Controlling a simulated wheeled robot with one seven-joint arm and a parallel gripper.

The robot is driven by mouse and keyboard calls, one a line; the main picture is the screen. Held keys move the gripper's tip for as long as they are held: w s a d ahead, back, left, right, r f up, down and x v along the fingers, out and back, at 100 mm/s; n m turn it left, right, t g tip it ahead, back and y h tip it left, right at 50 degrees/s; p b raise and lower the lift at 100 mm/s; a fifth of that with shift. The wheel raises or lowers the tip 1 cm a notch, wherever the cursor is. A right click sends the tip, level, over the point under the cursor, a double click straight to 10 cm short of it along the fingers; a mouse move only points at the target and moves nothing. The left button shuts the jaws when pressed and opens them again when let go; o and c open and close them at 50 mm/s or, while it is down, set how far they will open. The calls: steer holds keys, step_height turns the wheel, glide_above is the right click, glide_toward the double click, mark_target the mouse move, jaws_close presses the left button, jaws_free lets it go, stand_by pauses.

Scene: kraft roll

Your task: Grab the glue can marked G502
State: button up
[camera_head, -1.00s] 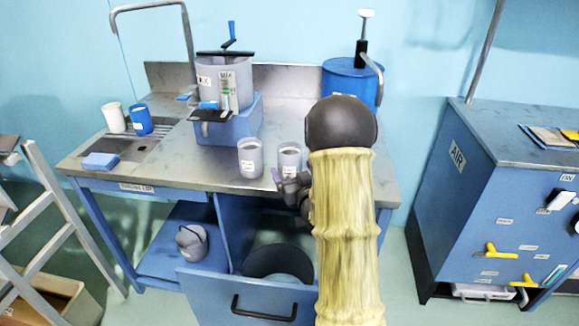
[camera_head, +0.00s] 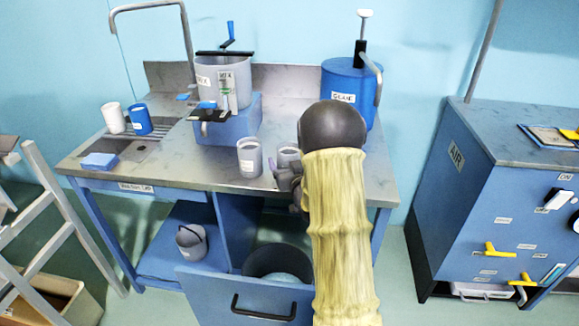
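Two grey cans stand side by side near the front edge of the metal table. The left grey can (camera_head: 250,158) shows a small white label whose writing is too small to read. The right grey can (camera_head: 288,156) is partly hidden behind my gripper and arm, and its label is covered. My gripper (camera_head: 275,172) is at the front of the right can, at about can height. My arm, in a pale yellow sleeve, hides much of the gripper, so whether its fingers are open, or touch the can, is unclear.
A grey mixing pot (camera_head: 222,82) on a blue stand (camera_head: 232,125) is behind the cans. A blue tank labelled GLUE (camera_head: 347,90) stands behind my arm. White and blue cups (camera_head: 140,120) and a blue sponge (camera_head: 100,160) are at left. An open drawer (camera_head: 245,300) juts out in front.

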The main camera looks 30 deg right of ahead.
steer(key=shift+a, duration=0.15)
steer(key=c, duration=0.9)
steer(key=shift+w+r, duration=0.1)
steer(key=shift+r, duration=0.1)
steer(key=shift+r+p, duration=0.65)
steer(key=shift+r, duration=4.2)
